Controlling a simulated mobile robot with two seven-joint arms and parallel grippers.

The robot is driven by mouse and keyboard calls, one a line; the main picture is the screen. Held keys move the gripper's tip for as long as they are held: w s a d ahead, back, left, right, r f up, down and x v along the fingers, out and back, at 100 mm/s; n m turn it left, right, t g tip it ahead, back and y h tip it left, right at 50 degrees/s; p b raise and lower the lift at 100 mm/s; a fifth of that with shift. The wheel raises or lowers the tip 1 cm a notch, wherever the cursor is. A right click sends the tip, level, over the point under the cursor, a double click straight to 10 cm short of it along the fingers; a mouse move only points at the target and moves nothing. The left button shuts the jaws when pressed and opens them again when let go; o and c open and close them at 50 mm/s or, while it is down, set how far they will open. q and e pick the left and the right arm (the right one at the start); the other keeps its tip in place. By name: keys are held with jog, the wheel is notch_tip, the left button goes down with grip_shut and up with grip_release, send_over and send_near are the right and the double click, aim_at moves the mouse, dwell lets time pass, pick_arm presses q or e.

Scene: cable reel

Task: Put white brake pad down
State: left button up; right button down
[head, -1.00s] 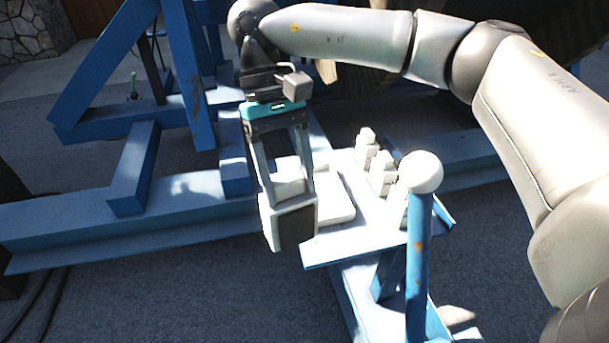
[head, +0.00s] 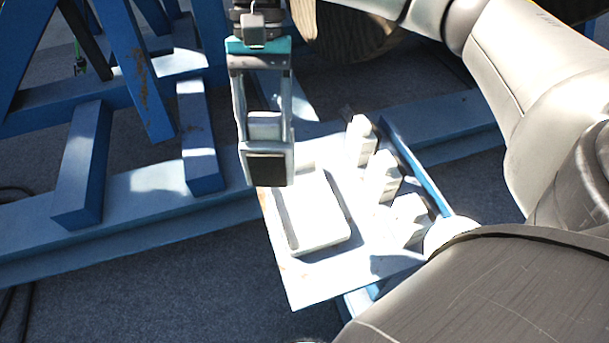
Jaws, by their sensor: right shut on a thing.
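My right gripper (head: 265,140) hangs down at the upper middle of the head view. The held pad overlaps the back left part of a pale blue-white shelf (head: 290,285) in the picture. Whether it touches the shelf I cannot tell. A flat white piece (head: 318,215) with a dark strip along its left side lies on the shelf, just in front of the held pad. My left gripper is not in view.
Several white blocks (head: 381,178) stand in a row on the shelf's right side, beside a blue rim (head: 415,165). A white ball knob (head: 450,235) is partly hidden by my arm. Blue beams (head: 140,190) of the frame lie left. The shelf's front strip is bare.

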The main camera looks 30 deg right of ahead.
jog(key=shift+w+d+f+m+t+y, duration=0.1)
jog(key=shift+d+f+m+t+y, duration=0.1)
jog(key=shift+m, duration=0.35)
jog(key=shift+d+f+m+t+y, duration=0.1)
jog(key=shift+f+m, duration=0.05)
jog(key=shift+m, duration=0.4)
jog(key=m, duration=0.2)
jog(key=m+t+y, duration=0.1)
jog(key=shift+d+f+m+b, duration=0.3)
jog(key=shift+d+f+m, duration=0.05)
jog(key=shift+f+m, duration=0.05)
jog(key=m, duration=0.1)
jog(key=d+m+t, duration=0.1)
jog(key=m, duration=0.1)
jog(key=shift+w+f+m+t, duration=0.2)
jog(key=shift+m+t, duration=0.1)
jog(key=shift+w+d+f+m+t, duration=0.1)
jog(key=shift+d+m+t, duration=0.3)
jog(key=shift+m, duration=0.6)
jog(key=w+d+m+t+h+b, duration=0.15)
jog(key=d+m+t, duration=0.3)
jog(key=m, duration=0.65)
notch_tip(320, 180, down, 19)
jog(key=b, duration=0.3)
jog(key=shift+s+d+g+b, duration=0.15)
jog(key=shift+d+g+b, duration=0.2)
jog(key=shift+d, duration=0.05)
jog(key=shift+f, duration=0.15)
